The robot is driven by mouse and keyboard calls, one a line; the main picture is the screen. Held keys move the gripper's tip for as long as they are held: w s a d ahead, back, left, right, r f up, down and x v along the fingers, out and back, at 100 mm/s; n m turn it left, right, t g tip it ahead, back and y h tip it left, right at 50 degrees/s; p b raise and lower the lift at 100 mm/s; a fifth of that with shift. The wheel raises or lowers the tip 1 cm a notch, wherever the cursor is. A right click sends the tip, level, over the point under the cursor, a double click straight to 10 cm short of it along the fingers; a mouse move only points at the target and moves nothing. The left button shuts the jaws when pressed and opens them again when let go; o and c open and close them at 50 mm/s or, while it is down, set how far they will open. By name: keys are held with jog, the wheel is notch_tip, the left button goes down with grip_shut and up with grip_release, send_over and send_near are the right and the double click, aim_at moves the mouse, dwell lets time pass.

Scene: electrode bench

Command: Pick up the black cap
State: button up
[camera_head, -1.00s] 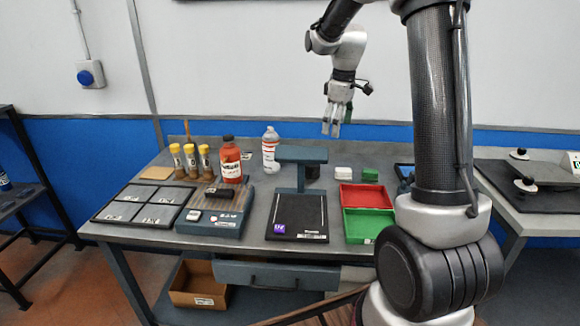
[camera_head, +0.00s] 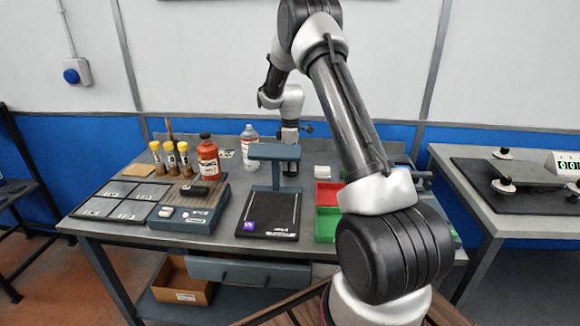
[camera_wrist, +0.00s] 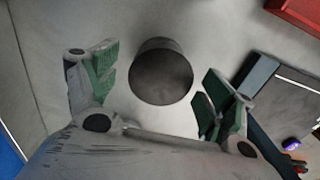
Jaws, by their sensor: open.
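The black cap (camera_wrist: 161,76) shows in the wrist view as a dark round cylinder standing on the grey bench top. My gripper (camera_wrist: 157,85) is open, with its green-padded fingers on either side of the cap and a gap on both sides. The fingers do not appear to touch it. In the head view my gripper (camera_head: 289,157) is low over the back of the bench, behind the blue-grey stand (camera_head: 275,152). The stand hides most of the fingertips and the cap there.
A red tray (camera_head: 327,193) and a green tray (camera_head: 325,226) lie right of the stand. The stand's edge (camera_wrist: 256,82) is close to the right finger in the wrist view.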

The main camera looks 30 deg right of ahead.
jog(key=shift+f, duration=0.9)
jog(key=c, duration=0.8)
jog(key=shift+r, duration=0.1)
